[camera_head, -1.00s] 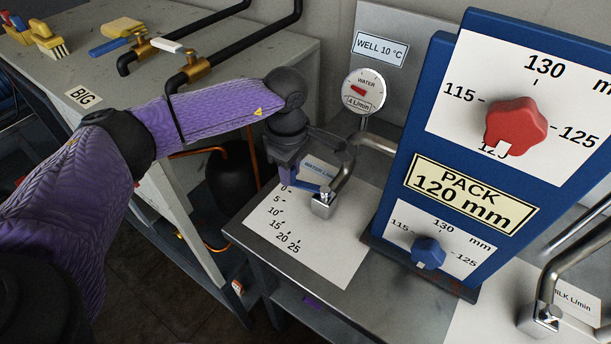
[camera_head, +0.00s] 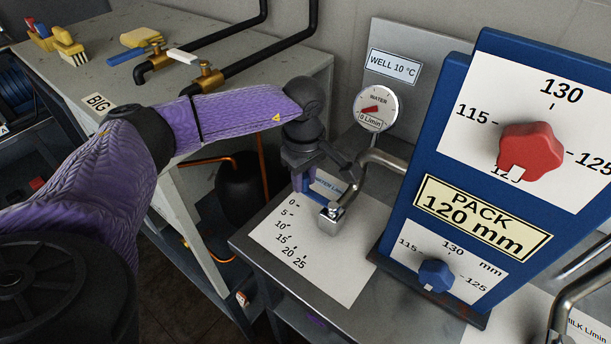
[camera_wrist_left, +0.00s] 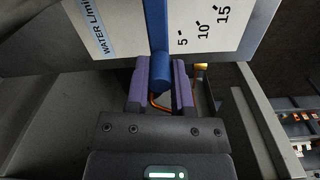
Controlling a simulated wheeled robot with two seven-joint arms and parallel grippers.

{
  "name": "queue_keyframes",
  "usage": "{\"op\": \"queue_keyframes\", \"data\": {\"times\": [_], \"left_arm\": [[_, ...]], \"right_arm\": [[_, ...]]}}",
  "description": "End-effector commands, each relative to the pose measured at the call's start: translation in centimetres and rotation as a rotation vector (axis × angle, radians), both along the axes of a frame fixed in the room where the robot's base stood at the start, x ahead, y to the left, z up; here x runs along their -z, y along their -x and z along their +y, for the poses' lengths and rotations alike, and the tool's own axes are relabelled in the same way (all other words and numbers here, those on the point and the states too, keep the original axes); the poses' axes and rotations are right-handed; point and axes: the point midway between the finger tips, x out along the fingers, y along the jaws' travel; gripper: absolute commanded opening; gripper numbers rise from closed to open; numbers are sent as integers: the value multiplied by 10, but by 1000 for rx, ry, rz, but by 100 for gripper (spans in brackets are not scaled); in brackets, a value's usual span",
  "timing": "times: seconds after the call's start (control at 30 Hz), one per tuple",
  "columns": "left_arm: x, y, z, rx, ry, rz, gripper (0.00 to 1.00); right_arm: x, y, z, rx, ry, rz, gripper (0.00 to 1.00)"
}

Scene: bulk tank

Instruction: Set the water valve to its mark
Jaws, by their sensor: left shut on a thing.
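The water valve is a metal block with a blue lever (camera_head: 318,196) on a white scale card (camera_head: 291,243) marked 0 to 25. The lever points to the left and back from the block, toward the 0 end. The round water gauge (camera_head: 377,108) above it reads 0 L/min. My left gripper (camera_head: 303,183) is shut on the lever's outer end. In the left wrist view, the blue lever (camera_wrist_left: 155,25) runs between the two purple fingers (camera_wrist_left: 160,85). The fingers partly hide the lever tip. My right gripper is not in view.
A blue panel with a red knob (camera_head: 529,150), a small blue knob (camera_head: 435,275) and a PACK 120 mm sign (camera_head: 480,216) stands close to the right. A bent metal pipe (camera_head: 360,172) rises beside the valve. Brushes (camera_head: 68,46) lie on the left bench.

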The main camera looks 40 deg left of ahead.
Motion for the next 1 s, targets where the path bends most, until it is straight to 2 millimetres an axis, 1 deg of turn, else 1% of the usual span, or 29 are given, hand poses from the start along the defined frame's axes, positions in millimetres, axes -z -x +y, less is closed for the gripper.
{"op": "queue_keyframes", "data": {"times": [0.1, 0.13, 0.17, 0.2, 0.27, 0.3, 0.57, 0.67, 0.8, 0.9, 1.0], "left_arm": [[-1, -1, 0, 0, 0, -4, 0], [-1, -1, 0, 0, 0, -4, 35], [-1, -1, 0, 0, 0, -4, 41], [-1, -1, 0, 0, 0, -4, 50], [-1, -1, 0, 0, 0, -3, 62], [-1, -1, 0, 0, 0, -3, 64], [-3, -1, 0, 0, -1, -2, 64], [-21, -1, 0, 0, 0, -7, 64], [-59, -1, 0, 1, 0, -8, 64], [-81, -1, 0, 1, 0, -6, 64], [-95, -1, 0, 0, 0, -5, 64]], "right_arm": [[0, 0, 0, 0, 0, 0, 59], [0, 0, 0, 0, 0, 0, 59], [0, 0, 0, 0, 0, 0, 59], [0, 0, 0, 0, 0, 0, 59], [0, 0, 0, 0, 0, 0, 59], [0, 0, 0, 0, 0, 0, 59], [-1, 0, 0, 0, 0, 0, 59], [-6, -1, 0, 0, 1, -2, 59], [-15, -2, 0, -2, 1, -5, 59], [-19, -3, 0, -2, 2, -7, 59], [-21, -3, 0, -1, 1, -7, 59]]}}
